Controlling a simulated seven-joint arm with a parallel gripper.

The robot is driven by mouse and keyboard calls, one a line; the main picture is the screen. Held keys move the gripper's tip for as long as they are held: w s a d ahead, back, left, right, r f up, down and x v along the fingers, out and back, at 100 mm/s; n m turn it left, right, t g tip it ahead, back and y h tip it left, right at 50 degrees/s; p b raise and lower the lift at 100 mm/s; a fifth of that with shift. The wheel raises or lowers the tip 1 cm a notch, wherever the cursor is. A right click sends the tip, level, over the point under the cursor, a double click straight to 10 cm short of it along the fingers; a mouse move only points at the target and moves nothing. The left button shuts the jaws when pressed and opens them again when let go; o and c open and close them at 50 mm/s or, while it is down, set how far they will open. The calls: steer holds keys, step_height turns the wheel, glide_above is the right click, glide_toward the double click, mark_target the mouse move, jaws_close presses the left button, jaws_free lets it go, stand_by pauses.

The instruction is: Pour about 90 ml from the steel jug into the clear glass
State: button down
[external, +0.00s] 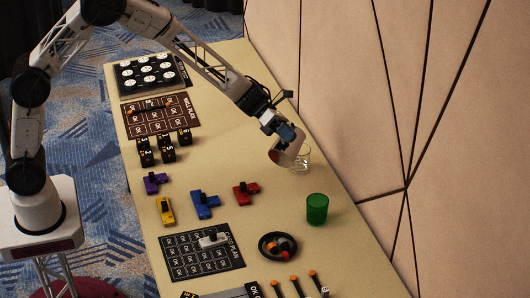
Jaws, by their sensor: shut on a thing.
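The steel jug (283,152) is held tilted at the end of my arm, with its lower end toward the clear glass. My gripper (285,134) is shut on the jug; the fingers are small and partly hidden against it. The clear glass (302,160) stands upright on the table just right of and below the jug, partly covered by it. Whether the jug touches the glass rim, and whether liquid is flowing or in the glass, I cannot tell at this size.
A green cup (317,209) stands in front of the glass. Red (246,194), blue (205,205), yellow (165,211) and purple (155,183) blocks lie left. A dark dish (265,247) holds small pieces. The panelled wall (350,130) runs close along the table's right edge.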

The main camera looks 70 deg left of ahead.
mark_target(283, 151)
steer(key=shift+w+a+r+n+h+p, duration=0.5)
steer(key=shift+w+r+n+p, duration=0.1)
steer(key=shift+r+p, duration=0.1)
stand_by(1.6)
steer(key=shift+s+d, duration=0.1)
steer(key=s+d+f+m, duration=0.1)
steer(key=s+d+f+m+y, duration=0.1)
steer(key=s, duration=0.1)
steer(key=shift+d+f+t, duration=0.3)
steer(key=shift+f, duration=0.1)
steer(key=shift+s+d+f+m+y, duration=0.15)
steer(key=shift+f+m+y, duration=0.15)
steer(key=shift+y, duration=0.1)
steer(key=shift+f, duration=0.15)
steer(key=shift+s+f, duration=0.1)
steer(key=shift+f, duration=0.05)
steer(key=shift+s+d+f+m+t+y, duration=0.15)
steer(key=shift+f+m+y, duration=0.05)
steer(key=shift+f+m, duration=0.15)
steer(key=shift+s+d+f+m+t+y, duration=0.1)
steer(key=shift+f+m+t+y, duration=0.1)
steer(key=shift+f+m, duration=0.1)
steer(key=shift+f, duration=0.2)
